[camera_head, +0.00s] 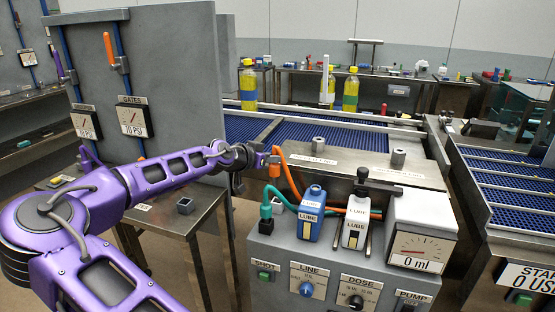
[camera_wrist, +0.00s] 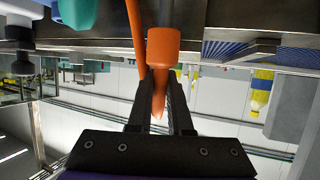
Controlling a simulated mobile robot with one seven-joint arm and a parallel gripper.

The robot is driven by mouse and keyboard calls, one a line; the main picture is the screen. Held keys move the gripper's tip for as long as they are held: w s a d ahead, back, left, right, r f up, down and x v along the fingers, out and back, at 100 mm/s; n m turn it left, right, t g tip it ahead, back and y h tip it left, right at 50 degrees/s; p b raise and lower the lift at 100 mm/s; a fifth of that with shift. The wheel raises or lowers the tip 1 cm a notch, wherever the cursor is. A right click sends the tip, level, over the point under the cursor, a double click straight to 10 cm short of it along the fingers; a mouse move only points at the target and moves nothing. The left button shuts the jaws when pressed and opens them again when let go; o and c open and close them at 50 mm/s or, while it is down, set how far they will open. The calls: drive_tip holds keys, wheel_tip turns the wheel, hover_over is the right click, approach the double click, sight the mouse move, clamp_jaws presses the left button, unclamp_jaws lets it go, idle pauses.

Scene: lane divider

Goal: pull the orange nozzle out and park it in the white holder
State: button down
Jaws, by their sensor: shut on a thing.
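My gripper (camera_head: 264,158) reaches over the left end of the grey console and is shut on the orange nozzle (camera_head: 276,160). In the wrist view the orange nozzle (camera_wrist: 162,48) has a thick collar and a tapered tip between the two dark fingers (camera_wrist: 160,105). An orange hose (camera_wrist: 136,35) runs beside it. A white block labelled LUBE (camera_head: 355,232) stands on the console beside a blue one (camera_head: 311,222). I cannot tell for certain which white piece is the holder.
A white gauge box reading 0 ml (camera_head: 422,236) stands at the console's right. Knobs and a green button (camera_head: 264,274) are on its front. Behind are a steel plate with posts and a blue conveyor (camera_head: 310,138). A grey panel (camera_head: 165,55) rises behind my arm.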

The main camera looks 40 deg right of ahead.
sight(274, 180)
drive_tip(key=shift+s+d+r+g, duration=0.2)
drive_tip(key=shift+d+r+g, duration=0.1)
drive_tip(key=shift+r, duration=0.3)
drive_tip(key=shift+r+m, duration=0.2)
drive_tip(key=shift+m, duration=0.1)
drive_tip(key=shift+d+r, duration=0.15)
drive_tip(key=shift+r, duration=0.35)
drive_tip(key=shift+f+b, duration=2.1)
drive_tip(key=shift+f, duration=0.9)
drive_tip(key=shift+f+b, duration=0.55)
drive_tip(key=shift+f, duration=1.65)
drive_tip(key=c, duration=0.8)
unclamp_jaws()
drive_tip(key=shift+o, duration=0.2)
